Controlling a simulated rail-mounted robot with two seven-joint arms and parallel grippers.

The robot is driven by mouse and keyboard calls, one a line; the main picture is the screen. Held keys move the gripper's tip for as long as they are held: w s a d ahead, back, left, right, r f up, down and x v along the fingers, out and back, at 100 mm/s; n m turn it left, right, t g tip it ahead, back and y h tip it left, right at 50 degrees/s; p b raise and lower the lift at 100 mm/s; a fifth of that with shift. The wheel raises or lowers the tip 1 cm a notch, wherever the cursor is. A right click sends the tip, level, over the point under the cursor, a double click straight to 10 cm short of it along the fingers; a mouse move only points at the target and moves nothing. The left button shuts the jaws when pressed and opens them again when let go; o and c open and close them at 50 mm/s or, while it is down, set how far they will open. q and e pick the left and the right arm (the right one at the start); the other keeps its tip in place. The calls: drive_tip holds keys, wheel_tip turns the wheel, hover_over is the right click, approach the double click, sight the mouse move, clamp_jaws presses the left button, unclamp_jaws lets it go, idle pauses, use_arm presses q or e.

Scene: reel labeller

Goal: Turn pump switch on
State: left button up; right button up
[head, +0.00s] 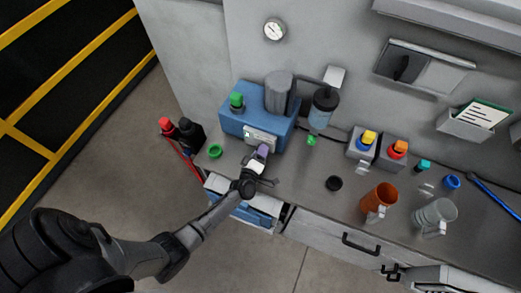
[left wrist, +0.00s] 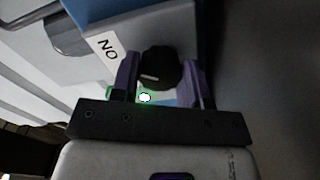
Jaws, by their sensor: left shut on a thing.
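The blue pump unit (head: 236,127) stands on the counter against the wall, with a grey cylinder (head: 279,93) and a green-capped fitting (head: 237,101) on top. My left gripper (head: 262,151) reaches its front panel. In the left wrist view, the purple fingers (left wrist: 162,82) are shut on the black round switch knob (left wrist: 159,66), one on each side. A light mark shows on the knob. An upside-down "ON" label (left wrist: 107,47) is beside it. A bright white spot with a green edge (left wrist: 145,97) shows below the knob. The gripper hides the knob in the head view. My right gripper is not in view.
A filter bottle (head: 322,106) stands right of the pump. Red and black bottles (head: 166,126) and a green ring (head: 214,151) are at left. An open drawer (head: 262,219) sits below.

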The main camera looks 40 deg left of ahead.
use_arm(q)
drive_tip(key=shift+m+p, duration=0.3)
drive_tip(key=shift+m, duration=0.5)
drive_tip(key=o, duration=0.9)
drive_tip(key=shift+s, duration=0.1)
drive_tip(key=shift+v, duration=6.8)
drive_tip(key=shift+d, duration=0.1)
